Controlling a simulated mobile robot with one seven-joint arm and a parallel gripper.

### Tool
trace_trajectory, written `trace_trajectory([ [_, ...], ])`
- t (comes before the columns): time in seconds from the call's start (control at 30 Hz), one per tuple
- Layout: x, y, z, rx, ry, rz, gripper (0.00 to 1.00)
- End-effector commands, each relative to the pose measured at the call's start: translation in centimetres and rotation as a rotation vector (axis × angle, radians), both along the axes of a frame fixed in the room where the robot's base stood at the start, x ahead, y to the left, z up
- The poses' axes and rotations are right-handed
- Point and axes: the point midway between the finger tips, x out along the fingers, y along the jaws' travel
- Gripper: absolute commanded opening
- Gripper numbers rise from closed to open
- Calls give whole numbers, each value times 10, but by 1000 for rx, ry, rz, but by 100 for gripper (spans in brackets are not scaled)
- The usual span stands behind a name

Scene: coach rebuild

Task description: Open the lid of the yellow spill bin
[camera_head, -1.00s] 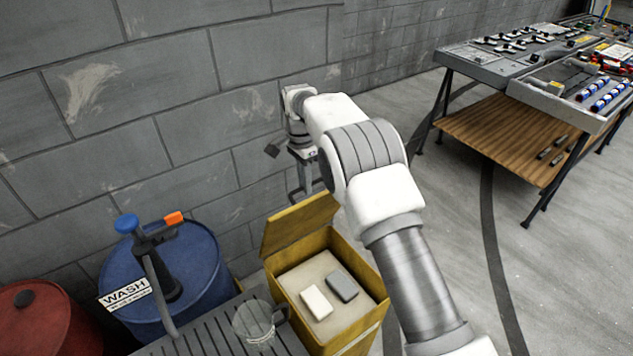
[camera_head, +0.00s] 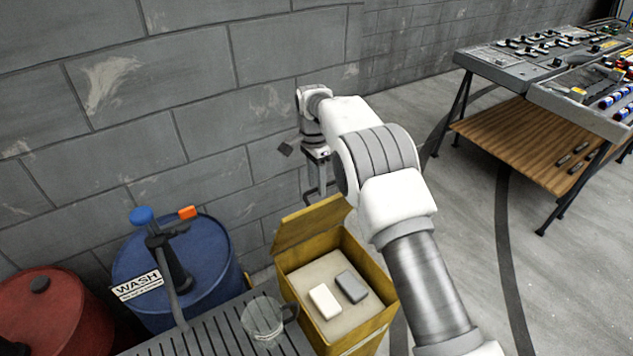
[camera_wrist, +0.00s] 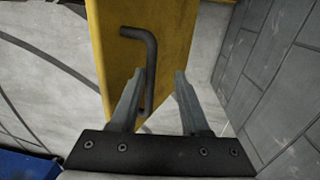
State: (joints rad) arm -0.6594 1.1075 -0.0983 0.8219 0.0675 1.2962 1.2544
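The yellow spill bin (camera_head: 368,322) stands at the lower middle of the head view. Its lid (camera_head: 305,225) is raised and tilted up on the wall side, so the inside is in plain view. In the wrist view, the yellow lid (camera_wrist: 112,50) fills the upper middle and carries a dark bent bar handle (camera_wrist: 151,62). My gripper (camera_wrist: 158,78) is open, its fingers apart, with the handle showing between and just beyond the fingertips. I cannot tell whether a finger touches it. In the head view, the fingers are small and partly hidden behind the lid.
A white block (camera_head: 325,300) and a grey block (camera_head: 351,287) lie inside the bin. A clear mug (camera_head: 262,320) stands on a slatted bench (camera_head: 205,335) beside it. Blue (camera_head: 205,270) and red (camera_head: 60,310) drums stand left. The block wall is close behind; floor is open right.

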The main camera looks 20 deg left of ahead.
Motion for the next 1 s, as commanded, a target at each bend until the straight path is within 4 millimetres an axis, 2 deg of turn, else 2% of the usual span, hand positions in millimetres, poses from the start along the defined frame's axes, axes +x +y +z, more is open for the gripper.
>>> trace_trajectory([
  [0.13, 1, 0, 6, 1, -3, -1, 45],
  [0.23, 2, 1, 18, 2, -6, -1, 45],
  [0.6, 7, 7, 102, 3, -5, -1, 45],
  [0.8, 8, 9, 137, 2, -3, 0, 45],
  [1.0, 8, 11, 163, 0, 0, 1, 45],
])
